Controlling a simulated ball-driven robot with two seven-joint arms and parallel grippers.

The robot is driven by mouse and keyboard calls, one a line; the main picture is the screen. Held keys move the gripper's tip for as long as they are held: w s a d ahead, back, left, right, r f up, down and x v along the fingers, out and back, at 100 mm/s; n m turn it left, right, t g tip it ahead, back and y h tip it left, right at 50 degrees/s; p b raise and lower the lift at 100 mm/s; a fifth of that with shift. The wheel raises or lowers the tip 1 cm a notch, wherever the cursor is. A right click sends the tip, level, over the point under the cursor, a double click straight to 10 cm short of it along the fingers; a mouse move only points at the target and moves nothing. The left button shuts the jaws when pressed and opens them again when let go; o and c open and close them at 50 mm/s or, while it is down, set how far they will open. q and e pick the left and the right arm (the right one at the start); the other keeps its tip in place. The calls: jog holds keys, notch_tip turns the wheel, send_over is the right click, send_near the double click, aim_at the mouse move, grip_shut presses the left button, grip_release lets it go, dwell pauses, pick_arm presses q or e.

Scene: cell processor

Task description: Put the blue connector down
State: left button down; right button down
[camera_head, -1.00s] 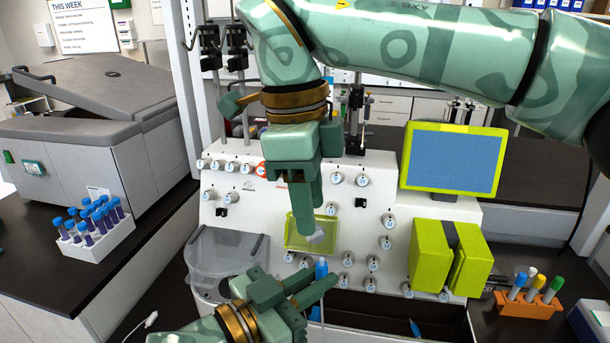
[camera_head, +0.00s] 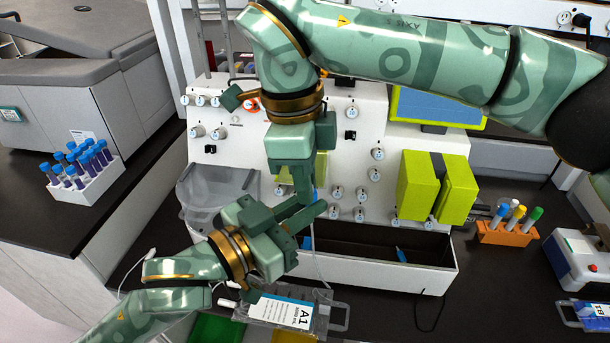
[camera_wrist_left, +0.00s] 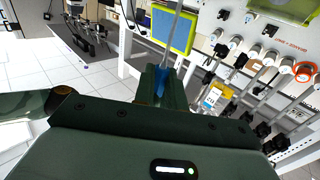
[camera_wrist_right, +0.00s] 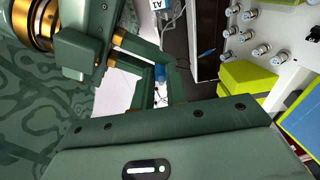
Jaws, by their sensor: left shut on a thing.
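My left gripper (camera_head: 298,226) is shut on the blue connector (camera_wrist_left: 159,82), whose blue body shows between the fingers in the left wrist view. A thin pale tube runs from it. My right gripper (camera_head: 304,188) comes down from above, right at the left fingertips. In the right wrist view the right fingers (camera_wrist_right: 160,88) stand apart, with blue and white of the connector showing in the gap. I cannot tell whether they touch it. In the head view the grippers mostly hide the connector.
The white processor (camera_head: 350,105) stands behind, with a long dark tray (camera_head: 430,280) at its front holding another blue-tipped piece (camera_head: 400,254). A labelled A1 bag (camera_head: 285,311) lies in front. Tube racks stand at left (camera_head: 98,185) and right (camera_head: 505,235). The dark bench right of the bag is partly clear.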

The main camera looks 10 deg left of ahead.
pick_arm(q)
jog(key=c, duration=1.4)
grip_release()
jog(key=shift+o, duration=0.2)
